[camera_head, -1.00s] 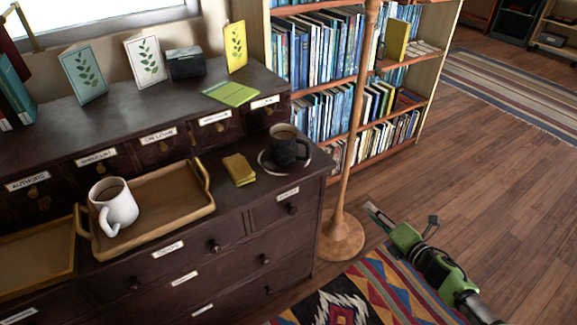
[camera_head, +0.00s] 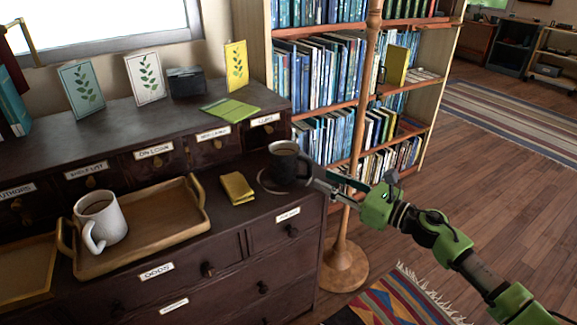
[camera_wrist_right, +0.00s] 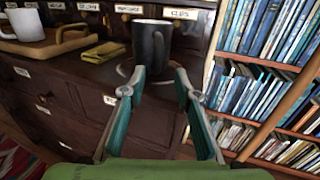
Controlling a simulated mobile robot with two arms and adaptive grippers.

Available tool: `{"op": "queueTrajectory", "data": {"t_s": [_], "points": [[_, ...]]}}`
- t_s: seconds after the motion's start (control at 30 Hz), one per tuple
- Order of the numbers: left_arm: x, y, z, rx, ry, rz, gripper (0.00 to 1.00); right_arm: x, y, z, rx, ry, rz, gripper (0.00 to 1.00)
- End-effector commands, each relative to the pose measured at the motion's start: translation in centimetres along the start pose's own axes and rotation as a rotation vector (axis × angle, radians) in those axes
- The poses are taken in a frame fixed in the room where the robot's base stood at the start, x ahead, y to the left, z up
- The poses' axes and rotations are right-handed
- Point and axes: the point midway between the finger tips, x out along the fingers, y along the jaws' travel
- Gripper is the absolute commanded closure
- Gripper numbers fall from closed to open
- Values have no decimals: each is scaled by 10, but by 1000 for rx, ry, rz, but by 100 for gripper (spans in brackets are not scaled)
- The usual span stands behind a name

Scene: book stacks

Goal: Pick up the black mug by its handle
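The black mug (camera_head: 284,166) stands upright on a dark saucer (camera_head: 264,183) near the right end of the dresser. It is dark outside with a pale, speckled band at the rim. In the head view its handle is on the right, toward my right gripper (camera_head: 326,187). That gripper is just right of the mug at about its height. In the right wrist view the mug (camera_wrist_right: 150,42) is straight ahead, and my right gripper (camera_wrist_right: 161,82) is open with its fingers apart and nothing held. Whether a fingertip touches the handle is unclear. My left gripper is not in view.
A wooden tray (camera_head: 150,238) holds a white mug (camera_head: 100,222) to the left. A yellow cloth or booklet (camera_head: 237,187) lies between tray and black mug. A wooden pole (camera_head: 346,225) stands close behind my right arm, before the bookcase (camera_head: 330,112).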

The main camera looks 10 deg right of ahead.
Motion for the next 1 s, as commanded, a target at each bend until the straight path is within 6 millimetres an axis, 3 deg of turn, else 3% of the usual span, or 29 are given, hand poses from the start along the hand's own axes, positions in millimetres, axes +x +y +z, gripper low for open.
{"op": "queueTrajectory", "data": {"t_s": [0.27, 0.4, 0.53, 0.83, 0.93, 1.0], "points": [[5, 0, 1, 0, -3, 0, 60, 21, 1, 3, 0, -1, 1, 71], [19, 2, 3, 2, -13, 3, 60, 43, 4, 8, 0, -1, 1, 71], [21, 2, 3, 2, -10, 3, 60, 58, 3, 6, 2, -1, 0, 71], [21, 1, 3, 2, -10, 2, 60, 63, 3, 5, 1, 1, -1, 71], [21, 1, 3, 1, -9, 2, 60, 63, 3, 5, 1, 1, -1, 97], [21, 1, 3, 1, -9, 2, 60, 63, 3, 5, 1, 1, -1, 100]]}}
